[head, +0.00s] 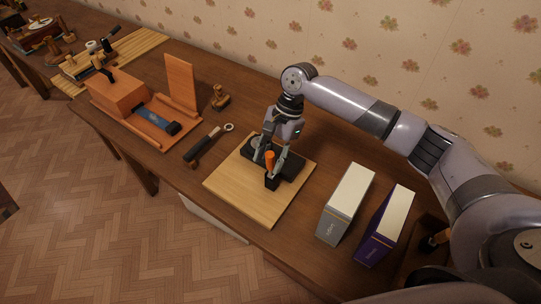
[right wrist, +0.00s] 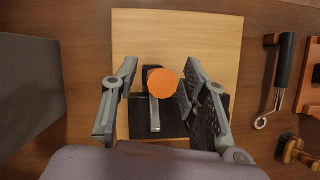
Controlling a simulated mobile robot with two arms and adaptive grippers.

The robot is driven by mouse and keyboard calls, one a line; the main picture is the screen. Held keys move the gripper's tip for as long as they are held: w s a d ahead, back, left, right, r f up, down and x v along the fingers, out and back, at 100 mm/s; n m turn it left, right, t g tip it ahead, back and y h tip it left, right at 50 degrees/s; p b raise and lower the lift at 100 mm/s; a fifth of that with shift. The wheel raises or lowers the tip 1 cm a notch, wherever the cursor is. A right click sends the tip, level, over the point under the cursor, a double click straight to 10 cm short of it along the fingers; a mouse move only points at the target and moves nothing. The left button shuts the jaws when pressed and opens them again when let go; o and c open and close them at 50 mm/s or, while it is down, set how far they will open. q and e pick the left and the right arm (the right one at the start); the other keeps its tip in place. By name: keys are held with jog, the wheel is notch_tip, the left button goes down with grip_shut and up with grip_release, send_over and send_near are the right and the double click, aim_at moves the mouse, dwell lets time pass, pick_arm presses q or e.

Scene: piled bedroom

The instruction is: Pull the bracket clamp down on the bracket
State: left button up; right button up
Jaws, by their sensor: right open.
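The bracket clamp shows as an orange handle (head: 269,161) standing up over a dark base (head: 290,166) on a light wooden board (head: 240,190). In the right wrist view the handle's round orange end (right wrist: 163,83) points at the camera, with a metal bar (right wrist: 154,115) beside it. My right gripper (head: 273,168) is above the board with its fingers open on either side of the handle. In the right wrist view, the handle end lies between the open fingers (right wrist: 155,100), nearer the right one. I cannot pick out the bracket apart from the dark base. My left gripper is not in view.
A grey box (head: 345,203) and a purple box (head: 385,225) stand right of the board. A black-handled wrench (head: 208,142) and a wooden stand with a blue strip (head: 150,115) lie to the left. The table's front edge is close to the board.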

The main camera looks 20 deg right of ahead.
jog(key=shift+c, duration=0.5)
grip_shut()
dwell(0.3)
